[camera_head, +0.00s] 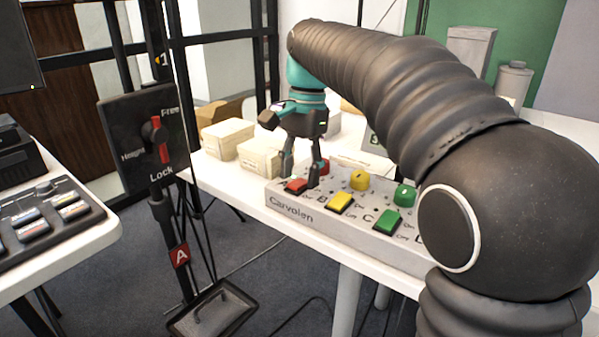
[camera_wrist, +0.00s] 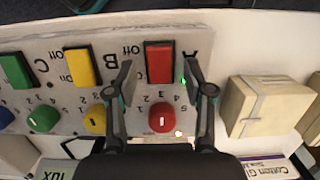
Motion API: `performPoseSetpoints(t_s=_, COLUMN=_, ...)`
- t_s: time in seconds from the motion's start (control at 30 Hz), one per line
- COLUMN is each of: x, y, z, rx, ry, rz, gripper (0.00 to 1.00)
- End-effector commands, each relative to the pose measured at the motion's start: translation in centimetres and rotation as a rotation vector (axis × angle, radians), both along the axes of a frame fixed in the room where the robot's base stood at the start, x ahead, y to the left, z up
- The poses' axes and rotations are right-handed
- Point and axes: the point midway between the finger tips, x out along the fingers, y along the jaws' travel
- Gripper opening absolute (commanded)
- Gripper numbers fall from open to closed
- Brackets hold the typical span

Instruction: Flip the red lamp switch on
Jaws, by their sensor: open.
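The red switch (camera_head: 297,187) labelled A is on the grey control box (camera_head: 290,204) marked "Carvolen". It also shows in the wrist view (camera_wrist: 159,62), with "Off" printed beside it. My gripper (camera_head: 302,180) is open and empty above the box, pointing down. In the wrist view my gripper (camera_wrist: 158,75) has one finger on each side of the red switch. I cannot tell whether a fingertip touches it. A red knob (camera_wrist: 162,118) lies between the fingers, nearer the palm. A small green glow (camera_wrist: 183,80) shows near the right fingertip.
A yellow switch (camera_head: 341,202) and a green switch (camera_head: 387,221) sit on the same box, with yellow (camera_head: 359,180) and green (camera_head: 404,195) knobs behind. Cream boxes (camera_head: 228,138) stand left of my gripper. A post with a black Free/Lock panel (camera_head: 138,142) stands at the left.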

Motion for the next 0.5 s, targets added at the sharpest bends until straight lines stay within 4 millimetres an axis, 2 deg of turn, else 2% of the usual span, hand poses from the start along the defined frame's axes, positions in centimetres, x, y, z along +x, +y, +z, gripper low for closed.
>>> performPoseSetpoints(t_s=0.3, x=0.6, y=-0.4, z=4.3, rx=0.001, ry=-0.002, rz=-0.001, gripper=0.52)
performPoseSetpoints(t_s=0.5, x=0.8, y=-0.6, z=6.3, rx=0.0, ry=-0.001, rz=0.0, gripper=0.52)
